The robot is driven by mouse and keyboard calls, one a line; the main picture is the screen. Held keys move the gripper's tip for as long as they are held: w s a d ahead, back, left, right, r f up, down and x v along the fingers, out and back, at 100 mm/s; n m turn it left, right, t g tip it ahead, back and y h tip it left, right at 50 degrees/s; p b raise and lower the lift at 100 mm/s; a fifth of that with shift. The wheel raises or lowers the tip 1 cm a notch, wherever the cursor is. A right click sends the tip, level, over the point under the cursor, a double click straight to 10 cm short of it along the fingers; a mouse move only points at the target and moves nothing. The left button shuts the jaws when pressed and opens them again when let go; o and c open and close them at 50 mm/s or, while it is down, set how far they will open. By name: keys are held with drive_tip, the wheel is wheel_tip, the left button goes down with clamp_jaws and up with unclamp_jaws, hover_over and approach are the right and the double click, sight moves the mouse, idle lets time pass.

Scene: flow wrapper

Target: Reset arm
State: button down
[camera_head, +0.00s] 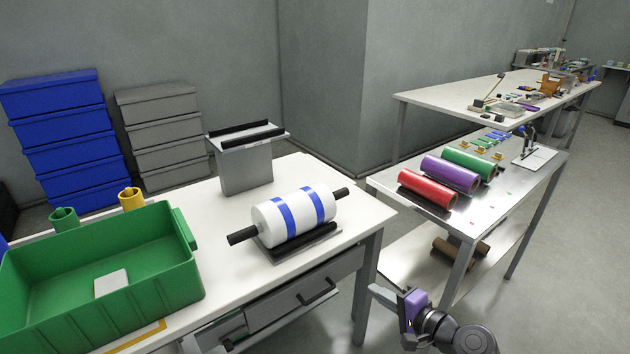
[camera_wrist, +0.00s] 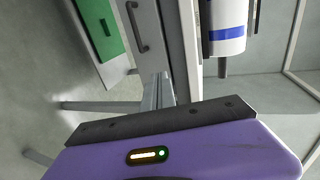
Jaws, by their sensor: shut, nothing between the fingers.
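My arm shows at the lower right of the head view, with a purple part near its end. My gripper (camera_head: 378,293) is shut and empty, in front of the gap between the white table and the metal table. In the wrist view my gripper (camera_wrist: 158,80) is seen end-on with its fingers together, over the purple housing. Nothing is held. A white roll with blue bands (camera_head: 294,216) rests on its stand on the white table, apart from my gripper.
A green crate (camera_head: 178,283) stands on the white table (camera_head: 215,208), left of the roll. A drawer (camera_head: 285,310) sits under it. A metal table (camera_head: 508,198) to the right bears red, purple and green rolls. Blue and grey bins line the wall. Open floor (camera_head: 560,290) lies at right.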

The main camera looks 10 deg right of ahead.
drive_tip(key=w+d+r+t+h, duration=0.1)
drive_tip(key=d+r+t+h, duration=0.15)
drive_tip(key=d, duration=0.25)
drive_tip(key=s+d+r+n+t+h+p, duration=0.1)
drive_tip(key=s+n+h, duration=0.15)
drive_tip(key=s, duration=0.35)
drive_tip(key=s+d+r+n+h+p, duration=0.1)
drive_tip(key=s+h, duration=0.2)
drive_tip(key=s, duration=0.2)
drive_tip(key=s+a+r+n+p, duration=0.2)
drive_tip(key=s+r, duration=0.2)
drive_tip(key=s, duration=0.8)
drive_tip(key=s+a+r+n+g+p, duration=0.1)
drive_tip(key=s+r, duration=0.4)
drive_tip(key=s, duration=0.8)
drive_tip(key=s+a+r+n+p, duration=0.4)
drive_tip(key=s+a+r+n, duration=0.1)
drive_tip(key=s, duration=0.7)
drive_tip(key=shift+s+y, duration=0.3)
drive_tip(key=shift+y, duration=0.1)
